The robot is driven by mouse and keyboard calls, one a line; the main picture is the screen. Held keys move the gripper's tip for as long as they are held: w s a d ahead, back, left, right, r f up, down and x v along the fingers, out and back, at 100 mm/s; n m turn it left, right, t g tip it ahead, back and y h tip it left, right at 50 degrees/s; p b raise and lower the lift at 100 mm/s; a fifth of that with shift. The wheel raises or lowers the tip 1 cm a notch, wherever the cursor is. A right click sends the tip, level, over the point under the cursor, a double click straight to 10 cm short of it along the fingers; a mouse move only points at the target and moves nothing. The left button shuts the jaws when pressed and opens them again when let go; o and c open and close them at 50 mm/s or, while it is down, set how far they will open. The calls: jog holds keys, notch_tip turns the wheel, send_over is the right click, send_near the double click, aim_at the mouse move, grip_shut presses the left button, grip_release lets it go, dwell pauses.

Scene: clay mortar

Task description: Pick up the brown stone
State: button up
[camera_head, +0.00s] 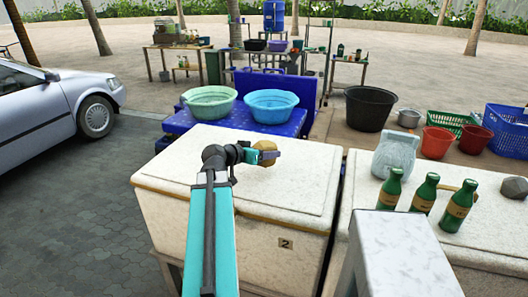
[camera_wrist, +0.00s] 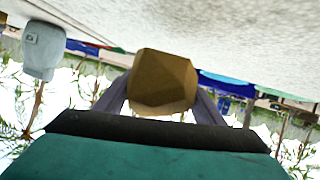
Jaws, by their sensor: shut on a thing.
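The brown stone (camera_head: 265,148) is a faceted, tan-brown lump above the white lid of the cooler box numbered 2. My gripper (camera_head: 264,155) is shut on it, with the fingers on its sides. In the wrist view the brown stone (camera_wrist: 163,80) fills the space between the two dark fingers of my gripper (camera_wrist: 163,105). The wrist view appears upside down, with the white lid along the top. I cannot tell exactly how far the stone is above the lid.
The white cooler box (camera_head: 170,185) has a clear lid. To the right, a second white box (camera_head: 480,248) carries a grey-blue clay mortar (camera_head: 396,152), green bottles (camera_head: 424,192) and a dark brown lump (camera_head: 515,187). Two basins (camera_head: 271,105) stand behind on a blue table. A car (camera_head: 50,100) is at left.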

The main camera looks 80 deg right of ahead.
jog(key=shift+s+a+r, duration=0.1)
jog(key=shift+a, duration=0.5)
jog(key=shift+s+a+r, duration=0.1)
jog(key=shift+a, duration=0.45)
jog(key=shift+w, duration=0.15)
